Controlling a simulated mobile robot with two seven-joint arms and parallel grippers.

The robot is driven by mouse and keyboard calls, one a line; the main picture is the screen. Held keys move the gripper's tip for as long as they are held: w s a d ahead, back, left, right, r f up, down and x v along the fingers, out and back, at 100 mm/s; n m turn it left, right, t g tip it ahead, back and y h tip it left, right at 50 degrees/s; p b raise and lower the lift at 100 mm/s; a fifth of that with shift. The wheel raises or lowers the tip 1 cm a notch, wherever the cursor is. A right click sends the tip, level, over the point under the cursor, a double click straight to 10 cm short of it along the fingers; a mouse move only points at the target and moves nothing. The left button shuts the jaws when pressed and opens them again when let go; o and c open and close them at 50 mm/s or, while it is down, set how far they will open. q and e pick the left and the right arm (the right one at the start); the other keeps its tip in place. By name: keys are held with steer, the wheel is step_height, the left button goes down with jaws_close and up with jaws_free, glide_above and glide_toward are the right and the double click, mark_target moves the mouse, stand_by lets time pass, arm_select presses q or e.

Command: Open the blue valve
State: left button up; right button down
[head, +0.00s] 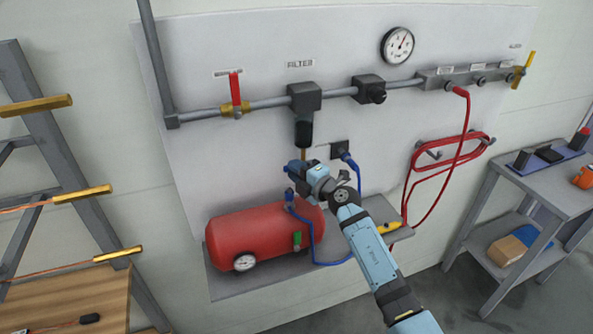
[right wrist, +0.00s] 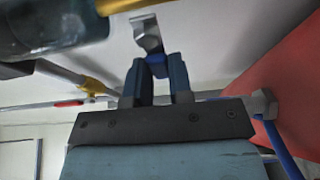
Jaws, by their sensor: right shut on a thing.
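My right gripper (head: 293,169) is just below the dark filter bowl (head: 303,134) and its thin brass stem (head: 303,157), above the red compressor tank. In the right wrist view the two dark blue fingers (right wrist: 158,86) are shut on the small blue valve (right wrist: 157,64), which has a bent grey metal piece (right wrist: 147,34) beyond it. The fingers cover part of the valve. In the head view the gripper hides the valve, so how far it is turned cannot be told. My left gripper is not in view.
The red compressor (head: 255,235) sits on a grey shelf below, with a blue hose (head: 323,263) beside it. A red-handled valve (head: 235,90) is on the wall pipe, left of the filter. A red hose (head: 464,130) hangs at right. A grey side table (head: 555,190) stands far right.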

steer(key=shift+r, duration=0.1)
steer(key=shift+w+d+r+m+t+p, duration=0.1)
steer(key=shift+r+m+t+p, duration=0.3)
steer(key=shift+m, duration=0.8)
steer(key=shift+s+d+r+m+t+p, duration=0.2)
steer(key=shift+m+t, duration=0.25)
steer(key=shift+m, duration=0.75)
steer(key=shift+w+d+r+m+t+p, duration=0.15)
steer(key=shift+r+m+t+p, duration=0.25)
steer(key=shift+m, duration=0.8)
steer(key=shift+w+y, duration=0.1)
steer(key=shift+y, duration=0.2)
steer(key=c, duration=1)
jaws_free()
steer(key=b+v, duration=0.1)
steer(key=v, duration=1.2)
steer(key=shift+s+f, duration=0.2)
steer(key=shift+s, duration=0.2)
